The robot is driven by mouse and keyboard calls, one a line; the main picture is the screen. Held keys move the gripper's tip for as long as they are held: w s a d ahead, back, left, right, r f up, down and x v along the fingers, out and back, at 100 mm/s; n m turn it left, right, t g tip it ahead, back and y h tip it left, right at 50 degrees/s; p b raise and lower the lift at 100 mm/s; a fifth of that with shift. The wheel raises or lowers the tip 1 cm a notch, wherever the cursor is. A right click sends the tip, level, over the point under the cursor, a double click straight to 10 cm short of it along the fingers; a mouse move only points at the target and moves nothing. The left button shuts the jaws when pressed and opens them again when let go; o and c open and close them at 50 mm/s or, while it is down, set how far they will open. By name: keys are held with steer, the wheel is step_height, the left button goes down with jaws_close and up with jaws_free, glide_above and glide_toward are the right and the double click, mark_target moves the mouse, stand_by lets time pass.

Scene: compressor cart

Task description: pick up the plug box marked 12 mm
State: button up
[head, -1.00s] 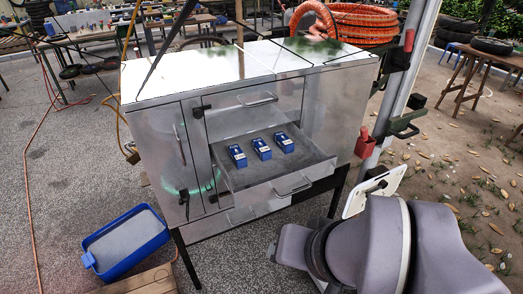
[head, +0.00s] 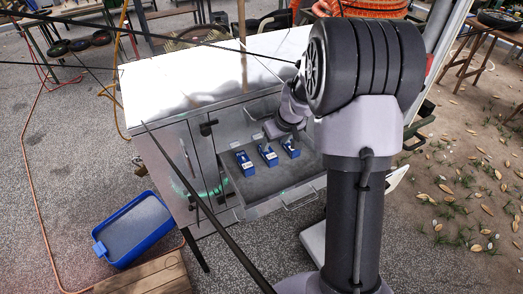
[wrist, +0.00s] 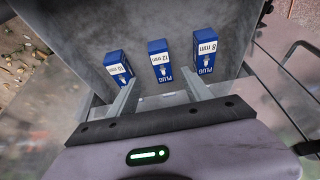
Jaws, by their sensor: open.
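The plug box marked 12 mm (wrist: 160,60) is blue with a white label and is the middle of three boxes in the wrist view. It also shows as the middle box in the head view (head: 268,155), in the open drawer. My gripper (wrist: 159,79) is open and empty. Its two fingers point into the drawer, one to each side of the 12 mm box's near end, apart from it as far as I can tell. In the head view my gripper is over the drawer's back part, its fingertips hard to make out.
The box marked 8 mm (wrist: 206,52) stands right of the middle one, and another, seemingly 10 mm (wrist: 118,67), stands left, with small gaps between. The drawer (head: 250,188) has raised walls. The metal cabinet top (head: 205,75) is above it. A blue bin (head: 134,232) sits on the ground.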

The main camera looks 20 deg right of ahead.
mark_target(268, 152)
steer(key=b+x, duration=0.2)
steer(key=x, duration=0.7)
steer(key=shift+w+a, duration=0.15)
steer(key=shift+w, duration=0.15)
steer(key=shift+f+b, duration=0.2)
steer(key=shift+b, duration=0.2)
steer(key=shift+c, duration=0.5)
jaws_close()
